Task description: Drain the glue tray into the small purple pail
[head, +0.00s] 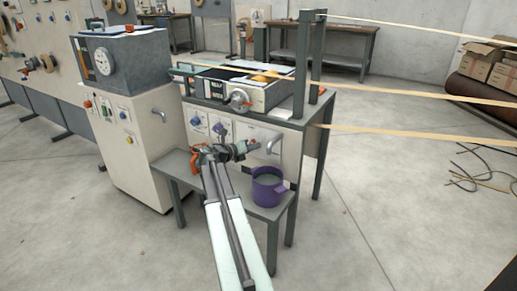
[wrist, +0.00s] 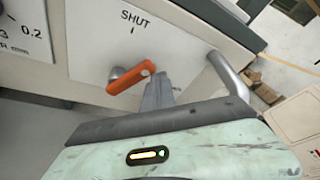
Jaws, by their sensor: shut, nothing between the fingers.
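The small purple pail (head: 268,190) stands upright on a low grey bench, with a grey spout (head: 273,145) above it. The glue tray (head: 248,80) sits on top of the machine's frame. In the wrist view, an orange lever (wrist: 133,77) on the pale panel lies slantwise below a tick marked SHUT and does not point at it. My gripper (wrist: 158,88) is shut and empty, its tips close to the lever's right end; I cannot tell if they touch. It also shows in the head view (head: 246,147), left of the spout. No stream is visible from the spout.
A cabinet with a dial (head: 103,61) stands left. A handwheel (head: 239,100) juts out above the panel. Tan strips (head: 420,96) stretch rightward from the post. The floor in front is clear; loose strands (head: 475,170) lie right.

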